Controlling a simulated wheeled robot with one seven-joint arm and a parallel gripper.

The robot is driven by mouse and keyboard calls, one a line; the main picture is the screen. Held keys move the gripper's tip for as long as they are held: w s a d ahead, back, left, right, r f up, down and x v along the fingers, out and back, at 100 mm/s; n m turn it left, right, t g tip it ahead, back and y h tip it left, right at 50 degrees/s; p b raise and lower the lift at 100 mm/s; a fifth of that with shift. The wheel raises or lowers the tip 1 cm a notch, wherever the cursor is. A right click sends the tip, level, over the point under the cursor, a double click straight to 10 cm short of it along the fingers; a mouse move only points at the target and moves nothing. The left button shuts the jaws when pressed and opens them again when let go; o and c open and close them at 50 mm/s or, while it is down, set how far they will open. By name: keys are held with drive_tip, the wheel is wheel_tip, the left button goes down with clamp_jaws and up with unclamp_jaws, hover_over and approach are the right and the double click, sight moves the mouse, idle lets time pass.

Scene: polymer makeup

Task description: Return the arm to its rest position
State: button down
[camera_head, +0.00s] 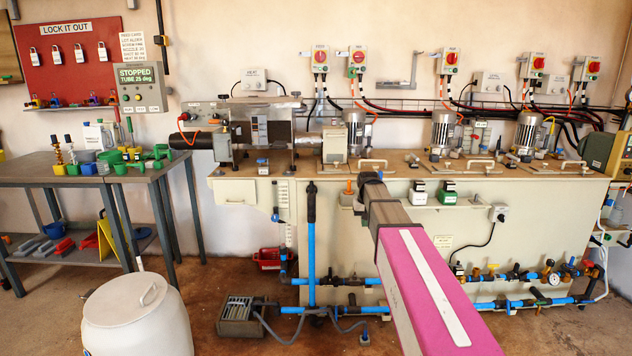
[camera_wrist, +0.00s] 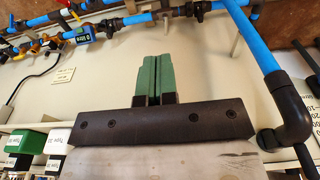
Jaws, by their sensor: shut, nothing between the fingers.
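My gripper (camera_wrist: 151,60) shows in the wrist view with its two green fingers side by side and touching. Nothing is between them. The fingers are set against the pale front panel of the bench, with blue pipes beyond their tips. In the head view my pink and grey arm reaches from the lower right toward the front of the bench (camera_head: 240,192). The far end of the arm is near the bench's front edge, and the gripper itself is hidden there behind the arm.
Blue pipes (camera_head: 312,255) and valves run along the bench front, also close in the wrist view (camera_wrist: 262,50). A black elbow (camera_wrist: 290,118) is right of the gripper. A white drum (camera_head: 137,318) stands lower left, a grey pedal box (camera_head: 240,316) on the floor, and a table (camera_head: 150,175) at left.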

drive_tip(key=s+f, duration=0.8)
drive_tip(key=s, duration=0.6)
drive_tip(key=s+f+g, duration=0.1)
drive_tip(key=s+f, duration=0.8)
drive_tip(key=s, duration=0.5)
drive_tip(key=shift+s+f, duration=0.3)
drive_tip(key=shift+s, duration=0.05)
